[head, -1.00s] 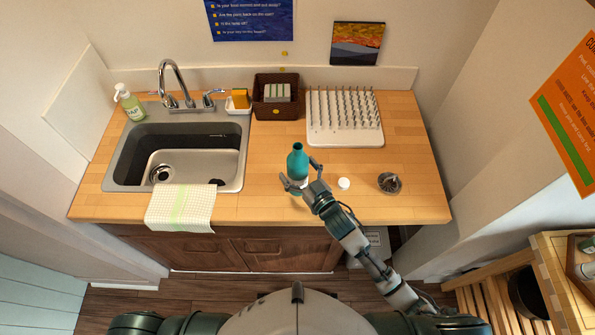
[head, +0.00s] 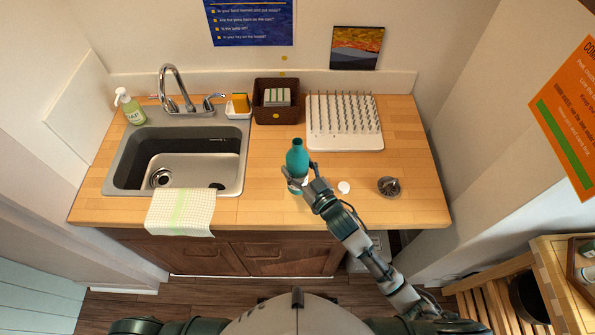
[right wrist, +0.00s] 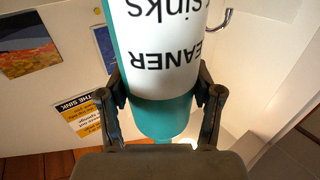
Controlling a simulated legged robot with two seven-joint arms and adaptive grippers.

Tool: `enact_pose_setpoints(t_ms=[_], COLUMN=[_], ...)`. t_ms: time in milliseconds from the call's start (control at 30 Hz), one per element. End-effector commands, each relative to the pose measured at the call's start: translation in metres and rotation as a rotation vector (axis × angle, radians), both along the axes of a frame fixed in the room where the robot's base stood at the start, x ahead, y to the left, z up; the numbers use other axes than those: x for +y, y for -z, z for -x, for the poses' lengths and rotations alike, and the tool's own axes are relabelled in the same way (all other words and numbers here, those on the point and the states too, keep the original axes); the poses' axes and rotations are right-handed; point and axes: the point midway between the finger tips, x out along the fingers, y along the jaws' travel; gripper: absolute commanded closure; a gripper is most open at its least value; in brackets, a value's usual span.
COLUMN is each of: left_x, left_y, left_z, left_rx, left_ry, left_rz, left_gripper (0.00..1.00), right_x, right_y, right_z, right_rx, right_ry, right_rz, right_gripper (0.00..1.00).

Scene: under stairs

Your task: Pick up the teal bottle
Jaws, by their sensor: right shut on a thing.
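The teal bottle (head: 298,156) stands upright at the front middle of the wooden counter, to the right of the sink. In the right wrist view the bottle (right wrist: 164,118) fills the middle, with a white label bearing black letters. My right gripper (head: 300,181) is shut around its lower part, and in the right wrist view both fingers (right wrist: 163,105) press its sides. My left gripper is not in view.
A white round cap (head: 344,187) and a dark metal strainer (head: 388,187) lie right of the bottle. Behind stand a peg drying rack (head: 345,142) and a brown basket (head: 277,116). The sink (head: 190,150), with a draped towel (head: 180,212), is at left.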

Motion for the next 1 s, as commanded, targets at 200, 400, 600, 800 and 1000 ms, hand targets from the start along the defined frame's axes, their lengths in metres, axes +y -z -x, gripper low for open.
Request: enact_pose_setpoints(t_ms=[200,400,600,800,1000], left_x=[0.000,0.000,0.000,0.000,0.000], left_y=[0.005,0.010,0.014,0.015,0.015], left_z=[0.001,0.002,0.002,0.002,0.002], left_rx=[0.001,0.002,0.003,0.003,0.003], left_ry=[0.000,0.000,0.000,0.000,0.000], left_rz=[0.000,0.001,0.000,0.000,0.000], left_gripper=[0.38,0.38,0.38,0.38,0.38], right_x=[0.001,0.001,0.001,0.001,0.001], right_y=[-0.002,-0.008,-0.012,-0.015,-0.015], right_z=[0.050,0.105,0.143,0.159,0.160], right_rx=[0.003,0.004,0.003,0.000,-0.001], right_ry=[-0.002,-0.001,0.000,0.000,0.001], right_rz=[-0.003,-0.004,-0.001,-0.001,-0.001], right_gripper=[0.72,0.72,0.72,0.72,0.72])
